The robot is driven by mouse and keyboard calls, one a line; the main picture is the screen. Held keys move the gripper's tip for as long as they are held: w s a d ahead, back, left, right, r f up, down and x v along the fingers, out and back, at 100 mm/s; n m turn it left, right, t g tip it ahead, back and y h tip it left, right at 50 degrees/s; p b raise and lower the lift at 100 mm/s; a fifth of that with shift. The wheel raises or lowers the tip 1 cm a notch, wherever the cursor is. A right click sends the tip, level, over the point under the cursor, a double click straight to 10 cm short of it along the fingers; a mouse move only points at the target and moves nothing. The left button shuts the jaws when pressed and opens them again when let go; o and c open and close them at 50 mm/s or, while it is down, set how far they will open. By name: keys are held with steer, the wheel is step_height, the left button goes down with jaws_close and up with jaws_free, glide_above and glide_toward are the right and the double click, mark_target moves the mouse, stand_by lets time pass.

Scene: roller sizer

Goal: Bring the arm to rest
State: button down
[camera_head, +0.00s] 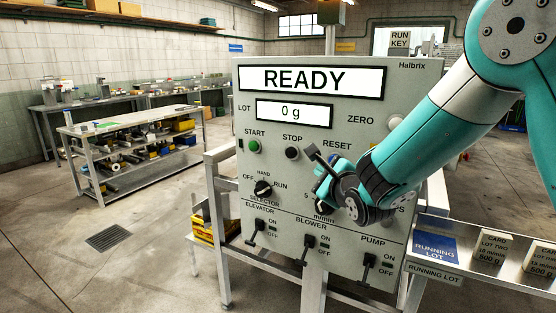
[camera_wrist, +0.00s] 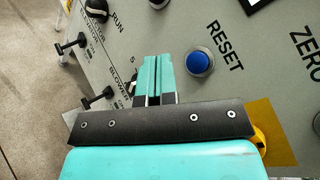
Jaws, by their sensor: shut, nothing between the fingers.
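My arm (camera_head: 400,150) reaches from the upper right across the front of the grey control panel (camera_head: 285,175). My gripper (camera_wrist: 158,78) is shut and empty, its two teal fingers side by side in the wrist view. It points at the panel, left of the blue RESET button (camera_wrist: 199,62) and apart from it in that picture. In the head view my wrist and gripper (camera_head: 325,185) hide part of the panel below the RESET label. Whether the fingertips touch the panel cannot be told.
The display (camera_head: 310,79) reads READY and the lot display (camera_head: 294,113) reads 0 g. A selector knob (camera_head: 263,190) and several levers sit lower on the panel. A metal shelf (camera_head: 470,262) with cards stands at right. Open floor (camera_head: 130,270) lies left.

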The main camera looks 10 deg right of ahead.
steer(key=s+a+n+g, duration=0.1)
steer(key=s+n+g, duration=0.7)
steer(key=s+n, duration=0.7)
steer(key=s+a+n+g+y, duration=0.1)
steer(key=s+a+n+g, duration=0.1)
steer(key=s+n+g, duration=0.6)
steer(key=s+n, duration=0.7)
steer(key=s, duration=0.7)
steer(key=shift+a+f+n+g, duration=0.2)
steer(key=shift+n+g, duration=0.1)
steer(key=shift+n, duration=0.1)
steer(key=c, duration=1.8)
jaws_free()
steer(key=shift+c, duration=0.2)
